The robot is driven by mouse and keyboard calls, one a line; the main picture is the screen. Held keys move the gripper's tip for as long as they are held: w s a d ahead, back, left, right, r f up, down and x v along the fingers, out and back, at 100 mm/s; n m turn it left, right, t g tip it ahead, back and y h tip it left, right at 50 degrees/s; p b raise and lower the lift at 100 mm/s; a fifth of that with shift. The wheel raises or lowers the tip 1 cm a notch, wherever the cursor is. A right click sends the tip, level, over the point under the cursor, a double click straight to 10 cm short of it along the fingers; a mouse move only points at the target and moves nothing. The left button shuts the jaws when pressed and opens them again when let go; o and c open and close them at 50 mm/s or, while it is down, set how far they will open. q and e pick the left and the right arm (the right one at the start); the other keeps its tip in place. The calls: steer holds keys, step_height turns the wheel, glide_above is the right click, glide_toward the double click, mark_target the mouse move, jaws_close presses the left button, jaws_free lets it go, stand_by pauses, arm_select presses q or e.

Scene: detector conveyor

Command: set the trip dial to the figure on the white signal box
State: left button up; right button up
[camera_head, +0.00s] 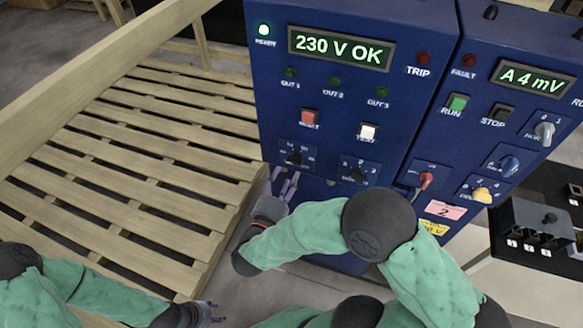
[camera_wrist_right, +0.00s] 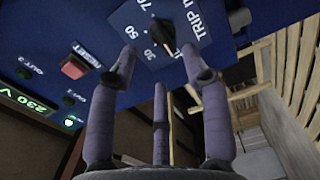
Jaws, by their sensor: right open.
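The trip dial (camera_wrist_right: 161,25) is a black knob on a blue panel, with a scale of white figures including 30, 50 and 70 and the word TRIP beside it. In the head view it is the left lower knob (camera_head: 293,158) of the blue cabinet. I cannot tell which figure it points to. My right gripper (camera_head: 287,186) is open just below the dial, its fingers apart and empty; in the wrist view the knob shows beyond the fingertips, not gripped. My left gripper (camera_head: 213,312) is open and empty low by the pallet. I cannot make out a white signal box.
The blue cabinet (camera_head: 400,105) has a display reading 230 V OK (camera_head: 340,48), a red RESET button (camera_head: 309,118), a white TEST button (camera_head: 368,132) and another dial (camera_head: 357,174). A wooden pallet (camera_head: 120,150) lies left. A grey numbered box (camera_head: 530,222) stands right.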

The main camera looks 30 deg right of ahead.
mark_target(293, 163)
steer(key=shift+b+x, duration=0.8)
steer(key=shift+x, duration=1.95)
steer(key=shift+a, duration=0.1)
jaws_close()
